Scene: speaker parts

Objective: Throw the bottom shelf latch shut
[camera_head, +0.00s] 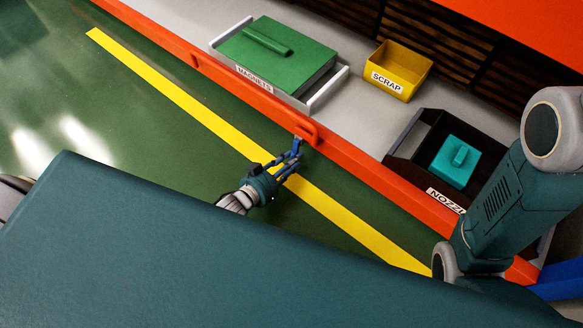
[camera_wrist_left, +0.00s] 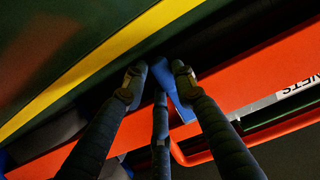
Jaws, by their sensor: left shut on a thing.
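My left gripper (camera_head: 290,163) is at the front of the orange shelf edge (camera_head: 220,78), near the middle of the head view. A small blue latch lever (camera_head: 297,144) sticks out below the orange bracket on that edge. In the left wrist view the blue lever (camera_wrist_left: 177,94) lies between the fingertips of my left gripper (camera_wrist_left: 158,75), which is shut on it. The fingers hide part of the lever. Whether the latch is thrown or not cannot be told. My right gripper is not in view.
On the grey shelf sit a tray (camera_head: 325,92) with a green lid labelled MAGNETS, a yellow SCRAP bin (camera_head: 406,66) and a dark bin (camera_head: 407,138) holding a teal block (camera_head: 454,162). An orange bracket (camera_head: 307,128) juts out beside the lever. The green floor is open.

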